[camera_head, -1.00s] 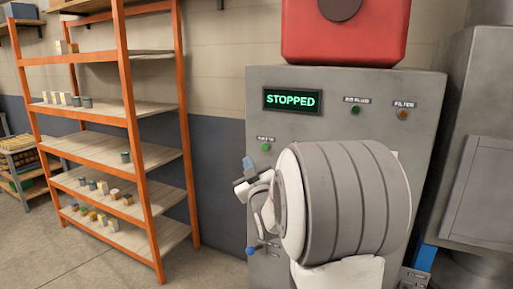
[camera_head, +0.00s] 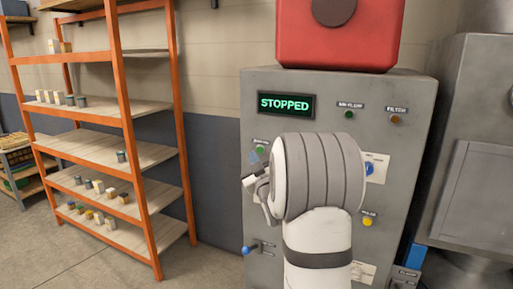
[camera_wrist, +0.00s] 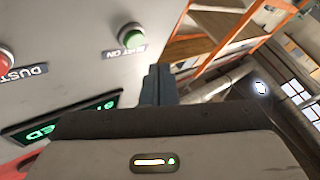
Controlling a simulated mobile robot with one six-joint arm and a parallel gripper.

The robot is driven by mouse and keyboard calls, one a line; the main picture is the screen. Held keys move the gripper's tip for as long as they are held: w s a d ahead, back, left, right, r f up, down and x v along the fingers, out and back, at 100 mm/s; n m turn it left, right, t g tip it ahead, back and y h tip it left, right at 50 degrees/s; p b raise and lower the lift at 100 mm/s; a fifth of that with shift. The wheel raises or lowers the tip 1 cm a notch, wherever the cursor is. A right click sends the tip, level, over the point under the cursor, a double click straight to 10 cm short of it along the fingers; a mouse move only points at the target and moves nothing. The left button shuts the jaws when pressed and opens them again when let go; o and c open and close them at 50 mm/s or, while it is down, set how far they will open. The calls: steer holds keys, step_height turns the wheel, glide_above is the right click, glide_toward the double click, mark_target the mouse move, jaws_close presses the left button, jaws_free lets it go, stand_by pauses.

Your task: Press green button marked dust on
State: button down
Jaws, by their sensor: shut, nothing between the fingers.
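The green button (camera_head: 260,150) sits on the grey panel (camera_head: 257,127), below and left of the green-lit STOPPED display (camera_head: 286,104). Its small label is partly hidden and too small to read. In the wrist view the green button (camera_wrist: 131,36) stands out from the panel, with a label beside it that appears to end in ON. My gripper (camera_head: 253,157) is shut and empty, with its tips close to the green button in the head view. In the wrist view the shut fingers (camera_wrist: 157,85) are below and right of the button, with a visible gap. I cannot tell their depth from the panel.
A red button (camera_wrist: 4,61) marked DUST is beside the green one in the wrist view. The panel also has a blue knob (camera_head: 370,168), a yellow button (camera_head: 367,221) and a blue-tipped lever (camera_head: 248,250). An orange shelf (camera_head: 128,130) stands left.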

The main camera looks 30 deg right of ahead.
steer(key=shift+w+d, duration=0.6)
steer(key=shift+d, duration=0.15)
steer(key=shift+d+f+b, duration=0.1)
steer(key=shift+f+b, duration=0.05)
steer(key=shift+b, duration=0.3)
stand_by(1.2)
steer(key=shift+w+d+b, duration=0.25)
steer(key=shift+w+b, duration=0.05)
steer(key=shift+b, duration=0.1)
steer(key=shift+w+d+b, duration=0.2)
steer(key=shift+d+b, duration=0.1)
steer(key=shift+b, duration=0.05)
stand_by(0.5)
steer(key=shift+s+a, duration=0.1)
steer(key=shift+a, duration=0.05)
steer(key=shift+s+a+b, duration=0.35)
steer(key=shift+a+b, duration=0.15)
steer(key=shift+b, duration=0.3)
